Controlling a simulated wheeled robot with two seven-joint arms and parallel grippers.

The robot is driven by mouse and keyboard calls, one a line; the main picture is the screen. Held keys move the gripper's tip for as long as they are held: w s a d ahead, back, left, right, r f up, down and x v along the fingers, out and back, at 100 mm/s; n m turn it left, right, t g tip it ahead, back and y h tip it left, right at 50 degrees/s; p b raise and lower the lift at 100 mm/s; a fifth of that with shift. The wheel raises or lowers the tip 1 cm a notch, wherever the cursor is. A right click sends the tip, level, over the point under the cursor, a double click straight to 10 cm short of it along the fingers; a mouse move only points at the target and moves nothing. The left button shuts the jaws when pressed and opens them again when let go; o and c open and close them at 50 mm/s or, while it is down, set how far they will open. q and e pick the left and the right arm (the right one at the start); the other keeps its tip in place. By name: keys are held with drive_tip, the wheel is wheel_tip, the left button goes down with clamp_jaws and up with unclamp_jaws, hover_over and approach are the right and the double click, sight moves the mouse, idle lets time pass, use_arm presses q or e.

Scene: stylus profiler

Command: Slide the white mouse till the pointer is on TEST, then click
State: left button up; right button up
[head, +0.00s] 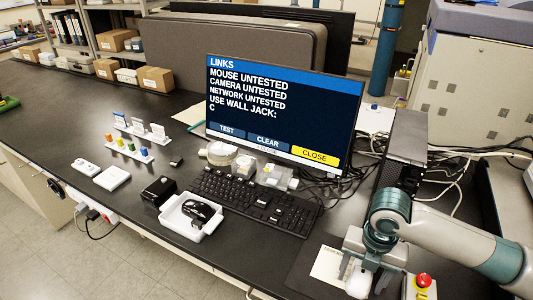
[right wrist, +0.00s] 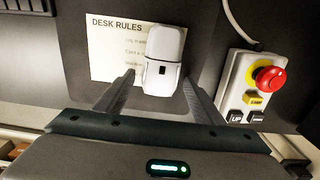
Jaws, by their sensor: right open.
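The white mouse (head: 358,284) lies on a dark mat (head: 309,262) at the lower right of the head view. It also shows in the right wrist view (right wrist: 163,62), upright in the picture, partly over a paper. My right gripper (head: 362,274) is open, its fingers on either side of the mouse's near part, with visible gaps. The monitor (head: 285,100) shows a LINKS page reading MOUSE UNTESTED. TEST (head: 227,129) is a blue button at lower left, CLEAR is in the middle, and CLOSE (head: 314,155) is yellow. I cannot make out a pointer. My left gripper is out of view.
A DESK RULES paper (right wrist: 112,50) lies under and left of the mouse. A control box with a red button (right wrist: 270,78) stands close on the right. The keyboard (head: 255,202) lies left of the mat. A white tray (head: 187,227) holds a black mouse (head: 200,211).

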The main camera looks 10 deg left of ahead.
drive_tip(key=shift+f, duration=0.3)
drive_tip(key=shift+p, duration=0.35)
idle(0.6)
drive_tip(key=shift+a, duration=0.1)
drive_tip(key=c, duration=1)
